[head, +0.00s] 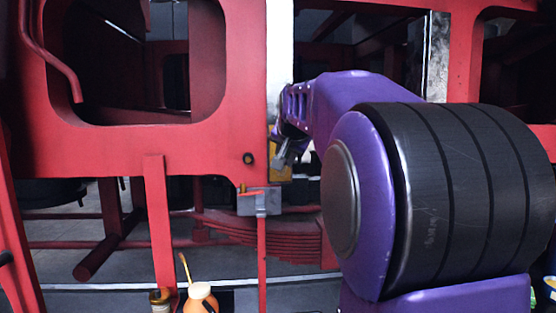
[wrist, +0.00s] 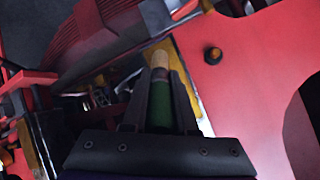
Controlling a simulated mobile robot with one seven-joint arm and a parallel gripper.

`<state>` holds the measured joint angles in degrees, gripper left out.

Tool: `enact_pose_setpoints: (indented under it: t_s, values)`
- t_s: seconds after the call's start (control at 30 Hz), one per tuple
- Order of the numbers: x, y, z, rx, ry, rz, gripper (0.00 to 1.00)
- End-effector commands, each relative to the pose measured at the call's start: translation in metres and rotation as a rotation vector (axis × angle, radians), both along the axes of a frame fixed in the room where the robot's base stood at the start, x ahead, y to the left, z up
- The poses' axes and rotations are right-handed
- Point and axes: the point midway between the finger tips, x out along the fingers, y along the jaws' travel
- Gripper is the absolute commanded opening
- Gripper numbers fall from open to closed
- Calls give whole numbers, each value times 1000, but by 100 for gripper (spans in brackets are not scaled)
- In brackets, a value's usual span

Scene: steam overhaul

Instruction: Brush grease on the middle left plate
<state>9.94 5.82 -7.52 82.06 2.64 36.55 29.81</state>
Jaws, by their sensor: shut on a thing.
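My gripper (wrist: 162,92) is shut on a brush (wrist: 161,62) with a green body and a pale tan tip pointing away from me. In the head view my gripper (head: 284,154) is at the lower end of a white upright plate (head: 279,50) on the red frame, partly hidden by my arm. The plate's lower end carries a yellow-brown patch (head: 280,174). In the wrist view a yellow edge (wrist: 183,65) lies close beside the brush tip; I cannot tell whether they touch. Another pale, grey-smeared upright plate (head: 438,55) is at the right.
The red frame (head: 210,140) surrounds the plate, with a bolt (wrist: 213,55) nearby. A red post with a grey top (head: 260,202) stands below. A small jar (head: 160,301) and an orange bottle (head: 201,300) are at the bottom. Leaf springs (head: 250,228) lie behind.

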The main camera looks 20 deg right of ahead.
Motion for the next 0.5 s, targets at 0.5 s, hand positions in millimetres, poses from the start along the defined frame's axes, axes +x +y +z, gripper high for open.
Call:
enact_pose_setpoints:
  t_s: [0.5]
  values:
    - [1,0,36,-1,-3,-1,0]
